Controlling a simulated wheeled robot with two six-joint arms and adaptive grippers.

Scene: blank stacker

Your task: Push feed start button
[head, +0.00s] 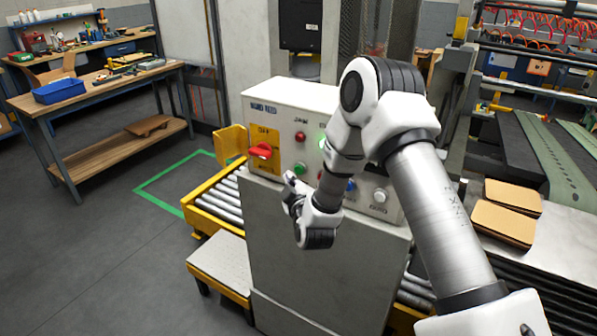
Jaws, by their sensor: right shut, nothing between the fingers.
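The control panel (283,95) is a light grey box on a grey cabinet. It carries a red rotary switch (261,151) on a yellow plate at its left. A red button or lamp (300,136) sits above a green button (299,168) to the right of that plate. A lit green lamp (322,143) shows beside my arm, and a white knob or button (379,196) is at the lower right. My right gripper (290,183) is shut and empty in front of the panel, just below the green button. My arm hides part of the panel. The left gripper is out of view.
A yellow roller conveyor (212,204) runs behind the cabinet (300,250). A small step platform (222,258) stands at its left. Brown blanks (503,222) lie on a metal surface at right. A workbench (95,86) with a blue bin (59,90) stands at far left.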

